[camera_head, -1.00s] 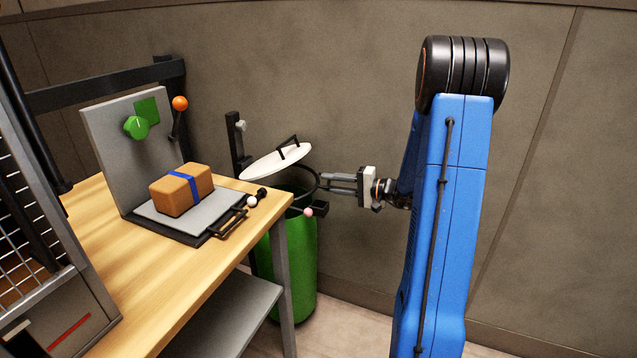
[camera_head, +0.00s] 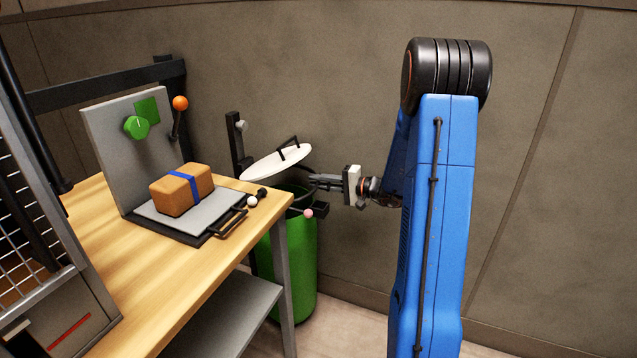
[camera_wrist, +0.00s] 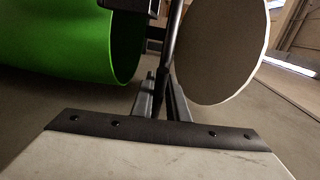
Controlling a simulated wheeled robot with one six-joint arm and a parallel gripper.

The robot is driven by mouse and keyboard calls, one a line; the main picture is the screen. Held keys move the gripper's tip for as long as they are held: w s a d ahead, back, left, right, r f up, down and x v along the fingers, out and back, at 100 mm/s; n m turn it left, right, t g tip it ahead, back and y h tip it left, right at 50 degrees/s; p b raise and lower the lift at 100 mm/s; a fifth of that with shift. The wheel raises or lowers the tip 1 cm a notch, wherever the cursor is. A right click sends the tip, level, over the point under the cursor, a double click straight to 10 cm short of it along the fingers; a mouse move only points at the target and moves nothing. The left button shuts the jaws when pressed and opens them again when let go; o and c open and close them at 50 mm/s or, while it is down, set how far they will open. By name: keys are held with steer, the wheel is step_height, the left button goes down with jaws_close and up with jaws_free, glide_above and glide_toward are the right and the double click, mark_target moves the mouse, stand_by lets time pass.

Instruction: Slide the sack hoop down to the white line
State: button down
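The sack hoop (camera_head: 303,196) is a thin black ring at the mouth of the green bin (camera_head: 297,255), under the round white lid (camera_head: 277,162). My gripper (camera_head: 316,181) is at the hoop's right side, with its fingers close together over the rim. In the wrist view, a dark curved bar, which looks like the hoop (camera_wrist: 172,45), runs between the two finger tips (camera_wrist: 160,82). The fingers look shut on it. They hide part of the rim in the head view. I cannot make out a white line.
A dark post (camera_head: 235,148) stands behind the lid. A wooden table (camera_head: 150,270) at left carries a brown parcel (camera_head: 181,190) with a blue band on a grey plate. A pink knob (camera_head: 308,213) sits by the bin's mouth. The wall to the right is bare.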

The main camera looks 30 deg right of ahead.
steer(key=shift+f, duration=2.75)
steer(key=c, duration=1.8)
jaws_free()
steer(key=shift+c, duration=0.2)
steer(key=shift+r, duration=0.1)
